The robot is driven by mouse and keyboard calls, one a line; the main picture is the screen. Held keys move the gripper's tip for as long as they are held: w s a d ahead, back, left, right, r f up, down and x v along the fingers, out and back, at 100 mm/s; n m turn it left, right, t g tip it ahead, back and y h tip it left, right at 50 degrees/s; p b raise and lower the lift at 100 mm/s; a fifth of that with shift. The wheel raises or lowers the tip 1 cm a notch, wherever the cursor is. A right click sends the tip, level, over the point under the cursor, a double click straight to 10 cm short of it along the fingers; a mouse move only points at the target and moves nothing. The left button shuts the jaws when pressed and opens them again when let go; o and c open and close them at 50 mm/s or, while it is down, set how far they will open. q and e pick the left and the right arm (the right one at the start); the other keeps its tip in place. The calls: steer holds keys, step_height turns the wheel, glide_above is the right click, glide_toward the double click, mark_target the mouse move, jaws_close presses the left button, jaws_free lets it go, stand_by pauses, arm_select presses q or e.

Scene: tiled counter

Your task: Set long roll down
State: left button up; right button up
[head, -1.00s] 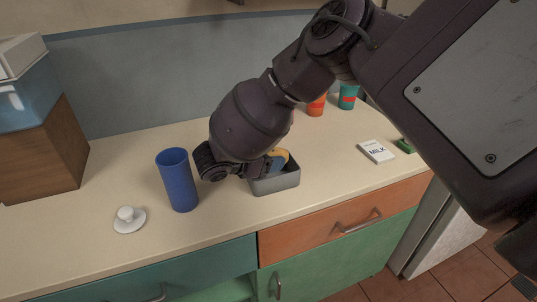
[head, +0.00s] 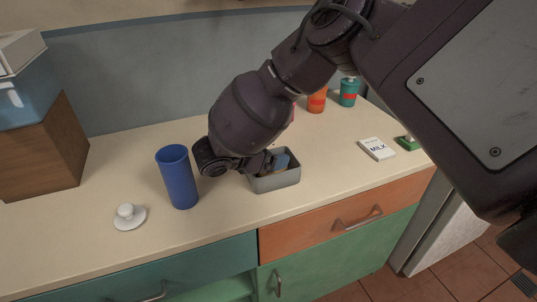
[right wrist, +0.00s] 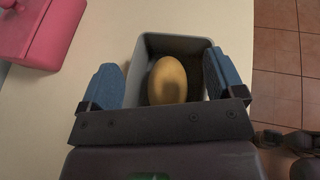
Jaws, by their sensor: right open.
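The long roll (right wrist: 167,80) is golden brown and lies inside a small grey metal tin (right wrist: 204,43), seen in the right wrist view. In the head view the tin (head: 277,184) stands on the counter near its front edge, and the roll is mostly hidden by my gripper. My right gripper (head: 274,163) is open at the tin. In the right wrist view its blue fingers (right wrist: 163,80) stand apart on either side of the roll, with a gap on both sides. My left gripper is not in view.
A blue cup (head: 178,180) stands just left of the gripper, with a white lid (head: 129,217) nearby. A milk carton (head: 376,149) lies to the right. Orange (head: 317,103) and teal (head: 348,93) cups are at the back. A pink container (right wrist: 38,32) shows in the right wrist view.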

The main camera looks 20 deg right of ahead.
steer(key=p+v, duration=0.1)
steer(key=v, duration=0.5)
steer(key=shift+r, duration=0.15)
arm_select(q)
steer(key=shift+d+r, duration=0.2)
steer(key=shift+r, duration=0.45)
arm_select(e)
steer(key=shift+s+a+r, duration=0.15)
steer(key=shift+a+r, duration=0.05)
steer(key=shift+a, duration=0.5)
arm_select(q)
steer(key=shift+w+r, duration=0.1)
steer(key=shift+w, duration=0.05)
